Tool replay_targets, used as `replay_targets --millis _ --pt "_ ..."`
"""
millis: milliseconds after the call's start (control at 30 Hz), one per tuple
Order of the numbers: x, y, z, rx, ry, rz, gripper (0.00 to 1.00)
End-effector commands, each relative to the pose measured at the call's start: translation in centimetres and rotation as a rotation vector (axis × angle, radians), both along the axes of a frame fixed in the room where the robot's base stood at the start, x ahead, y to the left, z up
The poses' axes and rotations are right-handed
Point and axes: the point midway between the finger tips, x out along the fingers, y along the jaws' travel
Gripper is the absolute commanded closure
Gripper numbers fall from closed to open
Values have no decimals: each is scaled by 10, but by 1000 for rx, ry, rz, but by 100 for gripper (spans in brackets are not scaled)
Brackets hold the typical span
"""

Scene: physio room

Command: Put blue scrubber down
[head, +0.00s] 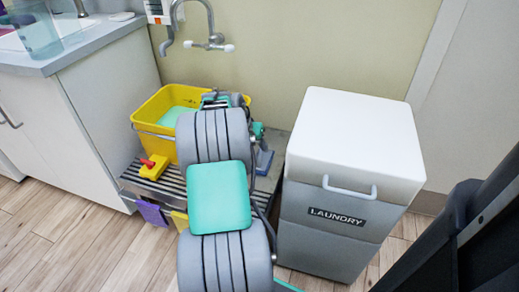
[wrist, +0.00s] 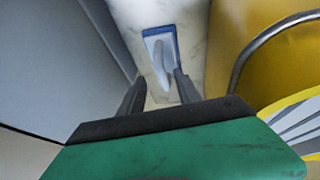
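The blue scrubber (head: 264,162) sits at the right end of the slatted rack (head: 272,178), between the yellow bucket and the laundry bin. In the wrist view the scrubber (wrist: 151,33) shows a blue rim, a pale face and a whitish handle. My gripper (wrist: 161,77) has its two dark fingers spread apart, with the scrubber between and beyond the tips. I see gaps between the handle and both fingers. In the head view my arm hides most of the gripper.
The yellow bucket (head: 152,110) stands left of my arm and fills the right of the wrist view. The white-lidded laundry bin (head: 350,150) stands close on the right. A yellow block with a red part (head: 154,167) lies at the rack's left. A faucet (head: 215,42) hangs above.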

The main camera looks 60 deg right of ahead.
Motion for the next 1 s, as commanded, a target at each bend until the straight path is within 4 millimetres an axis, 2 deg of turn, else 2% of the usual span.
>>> replay_targets --millis 33,200,700,767,1000 --pt "2 5 17 -2 -2 2 60" --pt "4 18 39 0 1 1 60" --pt "5 21 48 0 0 0 60" --pt "5 21 61 -1 -1 -1 60" --pt "5 21 161 0 0 0 60"
